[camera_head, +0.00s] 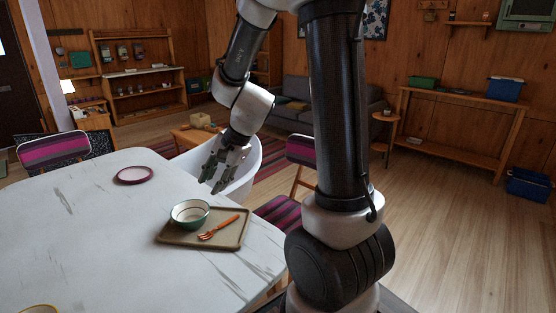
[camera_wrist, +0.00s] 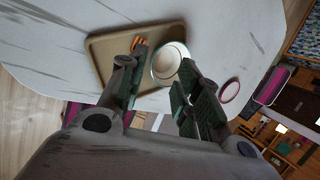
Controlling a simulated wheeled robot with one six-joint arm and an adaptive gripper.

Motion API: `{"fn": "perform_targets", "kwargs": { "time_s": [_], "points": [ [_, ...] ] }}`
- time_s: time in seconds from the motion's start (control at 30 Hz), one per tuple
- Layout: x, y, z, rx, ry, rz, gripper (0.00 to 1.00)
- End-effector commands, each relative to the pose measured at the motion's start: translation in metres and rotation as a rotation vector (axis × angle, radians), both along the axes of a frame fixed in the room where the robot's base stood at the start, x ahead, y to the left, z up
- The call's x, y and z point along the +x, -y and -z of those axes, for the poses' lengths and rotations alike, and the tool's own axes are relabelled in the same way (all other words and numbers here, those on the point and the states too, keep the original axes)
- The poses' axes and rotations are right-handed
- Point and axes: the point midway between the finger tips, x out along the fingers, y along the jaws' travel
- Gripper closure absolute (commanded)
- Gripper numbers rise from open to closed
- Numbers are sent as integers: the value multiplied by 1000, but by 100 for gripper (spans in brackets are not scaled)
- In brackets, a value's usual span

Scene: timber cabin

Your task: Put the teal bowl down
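The teal bowl (camera_head: 190,214), white inside, sits upright at the back left of the brown tray (camera_head: 233,240) on the white table, partly over the tray's edge. My gripper (camera_head: 213,177) is up and to the right of the bowl in the head view, empty and apart from it. In the wrist view the bowl (camera_wrist: 169,63) shows just beyond the gap between my spread fingers (camera_wrist: 160,82). The right finger covers a little of the bowl's lower side there.
An orange fork (camera_head: 219,228) lies on the tray beside the bowl. A purple-rimmed plate (camera_head: 135,175) lies farther back on the table (camera_head: 80,225). A yellow-rimmed dish (camera_head: 38,309) is at the near left edge. A white chair (camera_head: 243,175) stands behind my gripper. The table's middle is clear.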

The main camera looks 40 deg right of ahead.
Motion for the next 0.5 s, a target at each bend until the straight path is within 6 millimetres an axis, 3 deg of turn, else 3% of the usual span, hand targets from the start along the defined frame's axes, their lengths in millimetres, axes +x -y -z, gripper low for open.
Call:
{"fn": "perform_targets", "kwargs": {
  "time_s": [0.03, 0.2, 0.4, 0.5],
  "points": [
    [-19, 2, -25, -50, 50, -107, 67],
    [-95, 22, -81, -282, 170, -492, 67],
    [-171, 59, -114, -562, 233, -826, 67],
    [-195, 73, -122, -661, 238, -921, 67]
  ]
}}
